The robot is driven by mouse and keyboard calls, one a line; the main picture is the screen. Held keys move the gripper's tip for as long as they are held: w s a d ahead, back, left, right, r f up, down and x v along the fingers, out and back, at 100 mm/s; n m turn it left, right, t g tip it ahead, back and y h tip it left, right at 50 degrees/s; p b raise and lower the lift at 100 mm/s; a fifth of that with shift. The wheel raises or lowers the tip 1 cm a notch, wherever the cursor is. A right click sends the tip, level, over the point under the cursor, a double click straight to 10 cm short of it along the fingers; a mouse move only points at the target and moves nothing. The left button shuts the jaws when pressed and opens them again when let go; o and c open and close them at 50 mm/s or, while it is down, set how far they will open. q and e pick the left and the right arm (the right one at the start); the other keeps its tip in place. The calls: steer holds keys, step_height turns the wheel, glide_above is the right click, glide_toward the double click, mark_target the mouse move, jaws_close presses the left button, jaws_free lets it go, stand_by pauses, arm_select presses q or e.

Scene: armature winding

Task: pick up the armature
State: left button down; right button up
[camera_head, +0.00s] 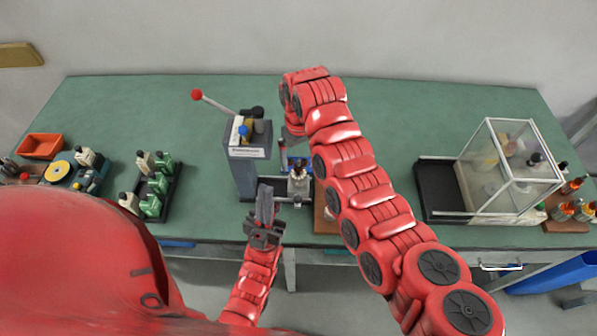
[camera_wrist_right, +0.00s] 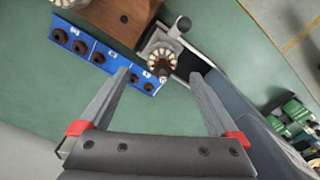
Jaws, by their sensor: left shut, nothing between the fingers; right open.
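An armature (camera_wrist_right: 162,55), a round part with cream and copper-brown segments and a short central shaft, shows in the right wrist view beyond my right fingertips. It sits upright at the dark-and-silver base beside the press. What looks like the same armature (camera_head: 299,184) shows in the head view, just right of the press column. My right gripper (camera_wrist_right: 160,80) is open and empty, its two fingers spread on either side below the armature, not closed on it. In the head view my right arm hides its fingers. My left gripper (camera_head: 265,200) is shut and empty, pointing up in front of the press.
The grey press (camera_head: 244,165) with a red-knobbed lever stands left of the armature. A blue rack (camera_wrist_right: 95,50) with several dark round parts and a wooden board (camera_wrist_right: 120,15) lie close by. A clear case (camera_head: 508,165) stands right; trays with bottles (camera_head: 152,190) stand left.

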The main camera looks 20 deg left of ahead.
mark_target(299, 165)
steer(key=shift+f, duration=0.2)
steer(key=shift+f+p, duration=0.2)
steer(key=shift+p, duration=0.25)
step_height(299, 165, down, 4)
steer(key=shift+s+a+f+p, duration=0.1)
steer(key=shift+s+f+p, duration=0.05)
steer(key=shift+p, duration=0.95)
steer(key=shift+f, duration=0.35)
jaws_close()
